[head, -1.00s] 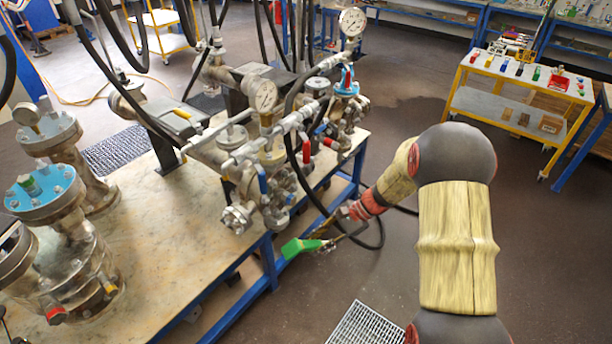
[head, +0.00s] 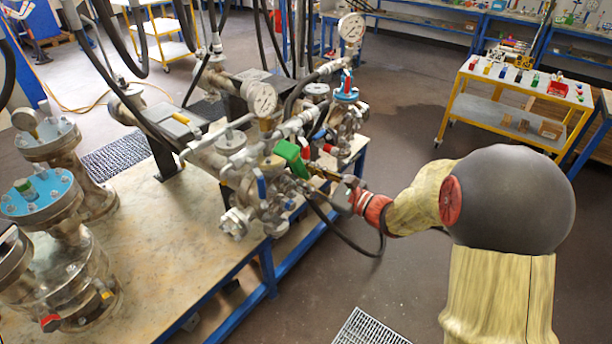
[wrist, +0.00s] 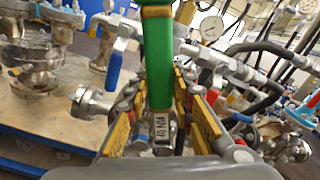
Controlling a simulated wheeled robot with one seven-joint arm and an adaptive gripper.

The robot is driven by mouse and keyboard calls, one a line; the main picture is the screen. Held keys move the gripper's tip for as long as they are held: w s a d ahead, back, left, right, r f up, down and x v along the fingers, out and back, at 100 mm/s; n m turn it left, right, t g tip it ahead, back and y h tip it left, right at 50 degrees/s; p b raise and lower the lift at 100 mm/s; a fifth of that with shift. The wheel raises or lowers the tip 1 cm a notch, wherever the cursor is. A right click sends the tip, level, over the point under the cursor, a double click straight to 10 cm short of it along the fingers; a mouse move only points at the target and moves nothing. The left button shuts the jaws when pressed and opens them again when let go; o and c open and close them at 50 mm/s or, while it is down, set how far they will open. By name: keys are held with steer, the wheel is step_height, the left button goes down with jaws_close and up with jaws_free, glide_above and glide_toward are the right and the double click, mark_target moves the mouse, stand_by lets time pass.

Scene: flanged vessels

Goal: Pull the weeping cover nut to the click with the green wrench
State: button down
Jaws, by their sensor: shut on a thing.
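The green wrench (head: 291,157) is held in my gripper (head: 322,173), in front of the valve and gauge cluster. In the wrist view its green body (wrist: 158,58) stands up between the yellow-padded fingers of my gripper (wrist: 164,110), with a small pale label near the grip. Its upper end is cut off there. Flanged vessels stand at the left of the bench, with a blue bolted cover (head: 40,196) in front and a paler blue cover (head: 46,137) behind. I cannot tell which nut is weeping. The wrench appears apart from both covers.
The valve cluster with a pressure gauge (head: 261,98) and blue and red handles is close by my gripper. Black hoses hang over the bench (head: 165,240). A yellow trolley (head: 520,100) stands at the back right. A floor grate (head: 368,328) lies in front.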

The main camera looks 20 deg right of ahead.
steer(key=shift+x, duration=1.9)
steer(key=shift+w+a, duration=0.25)
steer(key=shift+w, duration=0.05)
steer(key=shift+b+x, duration=0.35)
steer(key=shift+x, duration=0.4)
steer(key=shift+w+a+r, duration=0.1)
